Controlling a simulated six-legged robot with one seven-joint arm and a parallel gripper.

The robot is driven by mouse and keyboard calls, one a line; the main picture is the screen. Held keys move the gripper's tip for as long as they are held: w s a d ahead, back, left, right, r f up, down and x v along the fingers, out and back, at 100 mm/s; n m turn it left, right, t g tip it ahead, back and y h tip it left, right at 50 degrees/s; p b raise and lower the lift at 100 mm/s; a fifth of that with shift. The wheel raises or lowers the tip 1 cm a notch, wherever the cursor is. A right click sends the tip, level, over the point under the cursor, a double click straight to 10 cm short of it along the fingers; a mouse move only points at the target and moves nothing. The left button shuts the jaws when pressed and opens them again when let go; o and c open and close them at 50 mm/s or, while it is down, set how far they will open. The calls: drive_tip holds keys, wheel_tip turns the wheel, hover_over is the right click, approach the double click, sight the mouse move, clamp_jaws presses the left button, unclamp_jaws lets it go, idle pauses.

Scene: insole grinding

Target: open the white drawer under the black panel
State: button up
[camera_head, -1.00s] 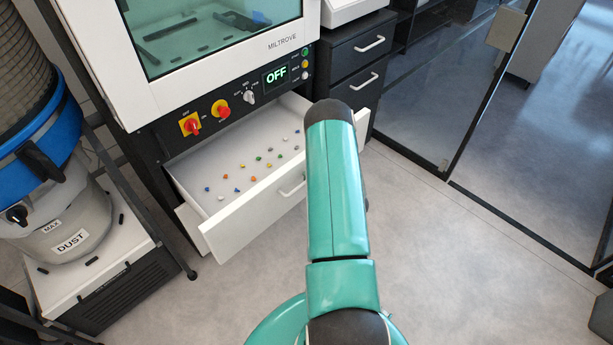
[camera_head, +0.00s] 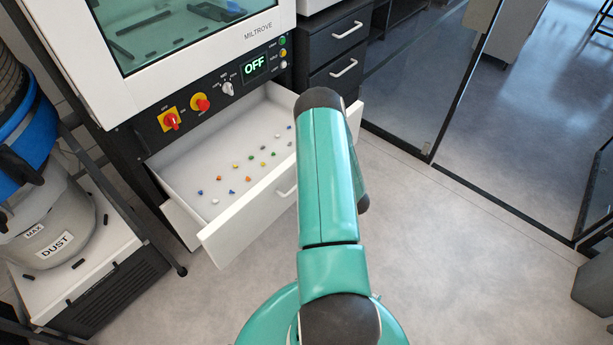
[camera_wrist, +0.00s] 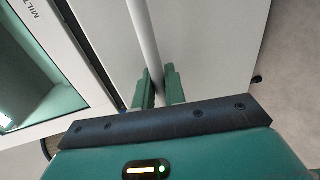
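The white drawer (camera_head: 226,232) under the black panel (camera_head: 215,98) stands pulled well out, and its inside shows in the head view. Several small coloured bits lie on its floor. Its pale bar handle (camera_head: 287,190) shows only at the left end in the head view; my teal arm covers the rest. In the wrist view my gripper (camera_wrist: 159,85) has its two green fingers close on either side of the pale handle bar (camera_wrist: 143,35), which fills the gap between them. The fingers are hidden in the head view.
A dust vacuum (camera_head: 50,215) stands on a low stand at the left. The machine's window (camera_head: 170,35) is above the panel. A dark drawer cabinet (camera_head: 335,55) is behind at the right. A glass partition (camera_head: 430,70) is farther right. Grey floor lies clear in front.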

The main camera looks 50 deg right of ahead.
drive_tip(key=o, duration=0.4)
drive_tip(key=shift+s, duration=0.1)
drive_tip(key=v, duration=1.3)
drive_tip(key=shift+s+a, duration=0.1)
drive_tip(key=shift+s, duration=0.25)
